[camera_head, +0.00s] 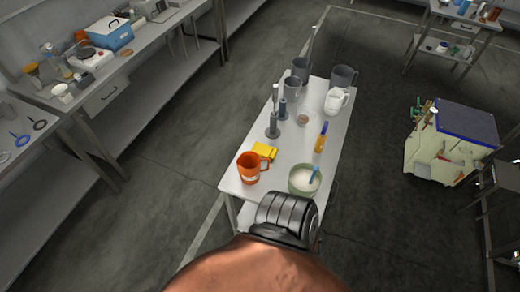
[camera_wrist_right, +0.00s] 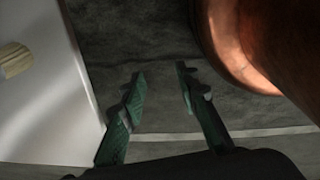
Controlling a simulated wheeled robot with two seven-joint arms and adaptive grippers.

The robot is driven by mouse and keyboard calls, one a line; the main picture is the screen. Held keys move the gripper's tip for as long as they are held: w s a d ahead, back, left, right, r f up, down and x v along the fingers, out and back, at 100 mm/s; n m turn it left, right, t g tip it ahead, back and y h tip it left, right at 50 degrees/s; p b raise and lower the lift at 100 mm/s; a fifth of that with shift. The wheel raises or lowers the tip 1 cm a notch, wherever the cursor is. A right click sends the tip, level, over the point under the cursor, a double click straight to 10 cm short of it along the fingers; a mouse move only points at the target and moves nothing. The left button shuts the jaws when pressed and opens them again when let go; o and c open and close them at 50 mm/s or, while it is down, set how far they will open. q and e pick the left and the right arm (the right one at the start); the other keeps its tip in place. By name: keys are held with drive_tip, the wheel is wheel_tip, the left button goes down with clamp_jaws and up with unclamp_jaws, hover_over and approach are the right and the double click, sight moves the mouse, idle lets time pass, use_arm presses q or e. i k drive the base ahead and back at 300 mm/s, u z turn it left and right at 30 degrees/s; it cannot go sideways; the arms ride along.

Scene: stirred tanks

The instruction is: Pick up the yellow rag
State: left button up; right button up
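The yellow rag (camera_head: 264,151) lies folded or crumpled on the white table (camera_head: 237,186) in the head view. It is just behind the orange jug (camera_head: 249,169), near the table's left edge. My right gripper (camera_wrist_right: 160,75) shows in the right wrist view. Its two green fingers are apart with only dark floor seen between them, beside a white surface's edge. The rag cannot be made out in that view. My left gripper is not in view. One of my arm's links covers the bottom middle of the head view.
A green bowl (camera_head: 302,182) with pale contents stands at the table's near right. A yellow-and-blue bottle (camera_head: 321,139), a white jug (camera_head: 335,101) and grey vessels (camera_head: 292,89) stand farther back. A cart (camera_head: 449,145) stands to the right. Floor left of the table is clear.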

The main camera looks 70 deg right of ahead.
sight(264, 151)
drive_tip(key=z, duration=1.65)
